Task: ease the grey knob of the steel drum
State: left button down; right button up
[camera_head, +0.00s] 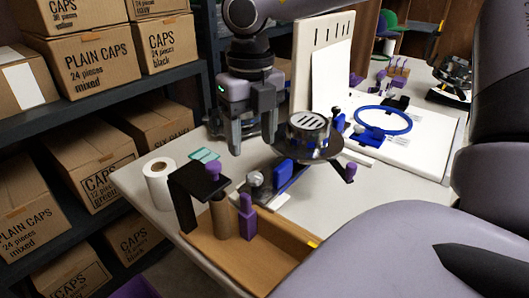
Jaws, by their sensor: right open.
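The steel drum (315,138) is a round slotted metal piece on a dark disc, mounted on a small stand on the table. A grey ball-shaped knob (255,179) shows in front of it and to its left, at the near end of a blue block (284,171). My right gripper (252,146) points down just left of the drum. Its fingers are apart with nothing between them. The fingertips are above the knob in the picture and do not appear to touch it. My left gripper is not in view.
A wooden tray (205,250) with purple-topped pieces and a black bracket (187,180) stands in front. A white roll (159,182) is at left. A blue ring (383,120) lies on a white board behind. Shelves of boxes line the left.

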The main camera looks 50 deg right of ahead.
aim_at(253, 174)
notch_tip(253, 174, down, 7)
jog(key=shift+f+b, duration=0.15)
jog(key=shift+b, duration=0.5)
jog(key=c, duration=1.1)
